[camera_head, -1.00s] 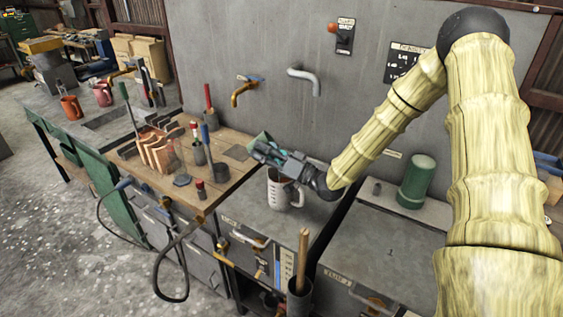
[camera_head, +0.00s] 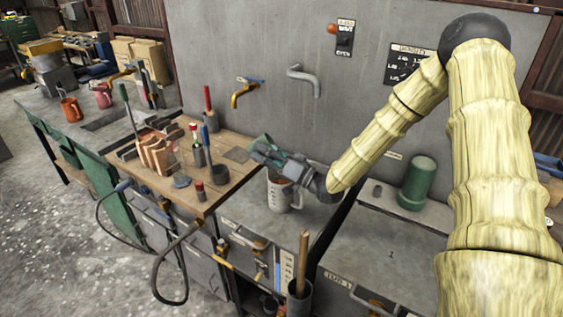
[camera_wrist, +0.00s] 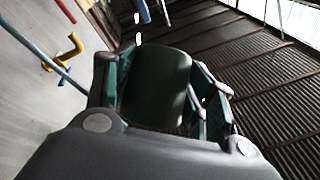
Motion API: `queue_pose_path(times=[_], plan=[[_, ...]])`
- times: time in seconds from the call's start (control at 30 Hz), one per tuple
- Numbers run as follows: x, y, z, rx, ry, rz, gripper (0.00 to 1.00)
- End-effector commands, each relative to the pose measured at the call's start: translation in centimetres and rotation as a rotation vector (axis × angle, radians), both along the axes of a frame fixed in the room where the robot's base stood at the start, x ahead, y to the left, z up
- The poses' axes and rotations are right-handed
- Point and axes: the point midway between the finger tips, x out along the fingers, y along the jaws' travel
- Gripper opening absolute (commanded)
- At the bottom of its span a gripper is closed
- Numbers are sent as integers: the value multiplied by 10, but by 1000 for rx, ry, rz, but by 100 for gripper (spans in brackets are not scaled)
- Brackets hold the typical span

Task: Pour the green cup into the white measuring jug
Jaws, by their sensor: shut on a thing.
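My gripper (camera_head: 264,152) is shut on the green cup (camera_wrist: 157,85), which sits between its fingers in the wrist view. In the head view only a small part of the green cup (camera_head: 262,140) shows, and it looks tilted. The white measuring jug (camera_head: 277,199) stands upright on the grey bench top. It has dark marks on its side and a handle on its right. My gripper and the cup are just above the jug's mouth and cover part of its rim. Whether anything flows from the cup cannot be seen.
A wooden worktop (camera_head: 222,180) with upright tools and a brown rack stands to the left. A larger green cylinder (camera_head: 417,183) stands on the right. A grey wall with a bent grey pipe (camera_head: 304,80) and a yellow tap (camera_head: 244,92) is behind. A dark pot (camera_head: 299,299) holds a wooden stick in front.

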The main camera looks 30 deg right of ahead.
Motion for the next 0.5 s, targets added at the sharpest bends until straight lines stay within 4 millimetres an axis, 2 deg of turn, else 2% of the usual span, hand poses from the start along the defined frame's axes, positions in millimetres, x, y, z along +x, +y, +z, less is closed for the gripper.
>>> queue_pose_path(times=[0.5], plan=[[0, 0, -2, 50, -14, -1, 27]])
